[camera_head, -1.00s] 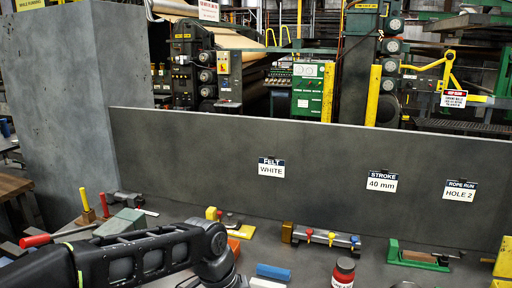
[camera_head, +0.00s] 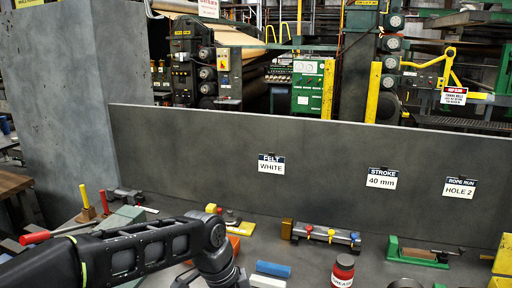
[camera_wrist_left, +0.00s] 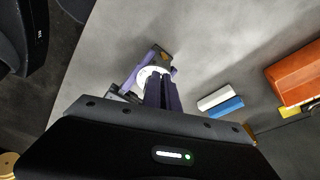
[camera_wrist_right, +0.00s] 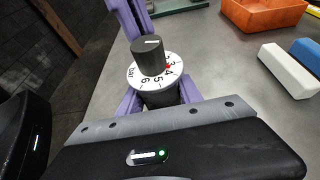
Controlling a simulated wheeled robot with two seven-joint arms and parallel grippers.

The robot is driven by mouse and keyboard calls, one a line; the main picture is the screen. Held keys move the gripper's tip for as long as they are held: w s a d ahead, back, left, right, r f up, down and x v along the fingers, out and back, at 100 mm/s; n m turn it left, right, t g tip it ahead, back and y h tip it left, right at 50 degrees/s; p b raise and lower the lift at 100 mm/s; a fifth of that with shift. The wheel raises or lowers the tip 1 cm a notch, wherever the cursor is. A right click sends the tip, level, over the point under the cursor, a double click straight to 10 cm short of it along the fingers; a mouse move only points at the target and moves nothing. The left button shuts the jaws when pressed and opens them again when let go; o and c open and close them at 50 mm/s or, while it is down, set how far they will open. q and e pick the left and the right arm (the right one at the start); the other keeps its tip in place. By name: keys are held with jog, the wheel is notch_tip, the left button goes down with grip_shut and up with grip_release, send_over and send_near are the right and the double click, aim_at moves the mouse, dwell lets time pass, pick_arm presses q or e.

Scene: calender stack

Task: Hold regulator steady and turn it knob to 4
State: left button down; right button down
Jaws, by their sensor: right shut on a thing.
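The regulator shows close up in the right wrist view, with a dark knob (camera_wrist_right: 148,55) above a white numbered dial (camera_wrist_right: 140,82). A small red mark lies at the dial's right edge, close to the 4; a white line is on the knob's top. My right gripper (camera_wrist_right: 160,98) has purple fingers on both sides of the body below the dial and is shut on the regulator. My left gripper (camera_wrist_left: 161,82) has its purple fingers close together by the white dial (camera_wrist_left: 150,75). Whether they touch the knob I cannot tell. Both grippers are outside the head view.
A blue block (camera_head: 273,269) and a white block (camera_head: 266,282) lie on the table (camera_head: 305,260). An orange bin (camera_wrist_right: 265,14) stands beyond them. A grey panel (camera_head: 330,160) closes off the back.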

pick_arm(q)
jog(key=shift+a, duration=0.3)
notch_tip(320, 180, up, 6)
dwell(0.7)
jog(key=shift+s+d+r, duration=0.3)
jog(key=shift+s+r, duration=0.2)
jog(key=shift+s, duration=0.15)
notch_tip(320, 180, down, 7)
dwell(0.6)
jog(key=shift+w+d, duration=0.1)
jog(key=shift+d, duration=0.05)
dwell(0.5)
